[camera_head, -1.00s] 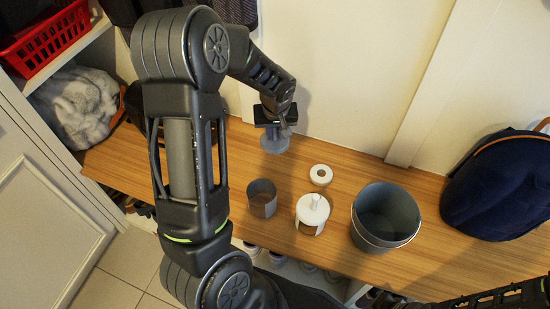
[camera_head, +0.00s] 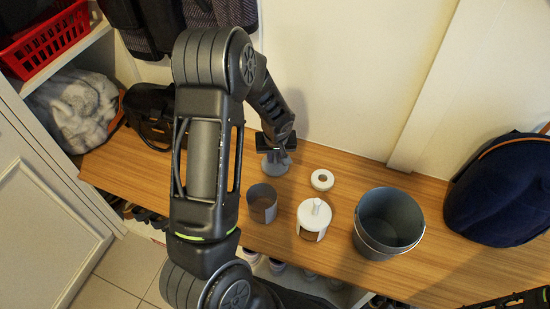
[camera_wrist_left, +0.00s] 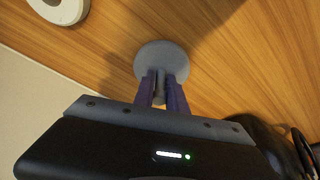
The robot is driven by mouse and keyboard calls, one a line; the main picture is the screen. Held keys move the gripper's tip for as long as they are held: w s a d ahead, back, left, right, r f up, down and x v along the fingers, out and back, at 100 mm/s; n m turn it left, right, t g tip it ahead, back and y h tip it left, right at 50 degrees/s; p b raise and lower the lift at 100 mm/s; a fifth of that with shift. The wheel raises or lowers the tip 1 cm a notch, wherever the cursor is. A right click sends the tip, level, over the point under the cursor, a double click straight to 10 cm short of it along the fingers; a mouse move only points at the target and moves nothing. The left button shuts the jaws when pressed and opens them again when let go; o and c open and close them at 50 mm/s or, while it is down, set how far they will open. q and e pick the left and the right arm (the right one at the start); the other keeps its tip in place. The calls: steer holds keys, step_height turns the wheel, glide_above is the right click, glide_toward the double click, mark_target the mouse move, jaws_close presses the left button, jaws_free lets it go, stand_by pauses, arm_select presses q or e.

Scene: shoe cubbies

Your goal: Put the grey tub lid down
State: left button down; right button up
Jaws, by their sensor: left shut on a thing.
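The grey tub lid (camera_head: 277,166) is a round grey disc with an upright knob, at the back of the wooden bench. In the left wrist view the lid (camera_wrist_left: 148,55) lies beyond my fingers against the wood grain. My left gripper (camera_head: 274,148) points down from above and is shut on the lid's knob; its purple fingers (camera_wrist_left: 162,88) pinch the knob from both sides. The lid is at or very close to the bench top; I cannot tell whether it touches. A grey open tub (camera_head: 262,204) stands in front of the lid.
A white-lidded tub (camera_head: 314,218), a white ring-shaped lid or roll (camera_head: 322,180) and a grey bucket (camera_head: 388,222) stand to the right on the bench (camera_head: 330,154). A navy backpack (camera_head: 500,190) is far right; a black bag (camera_head: 150,112) is left. The wall is close behind.

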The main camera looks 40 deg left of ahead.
arm_select(q)
steer(key=shift+f, duration=0.3)
steer(key=shift+f, duration=0.15)
steer(key=c, duration=1.4)
jaws_free()
steer(key=shift+o, duration=0.2)
steer(key=shift+r, duration=0.45)
steer(key=p+v, duration=0.2)
steer(key=v, duration=0.9)
steer(key=shift+s+d+r, duration=0.15)
steer(key=shift+r, duration=0.05)
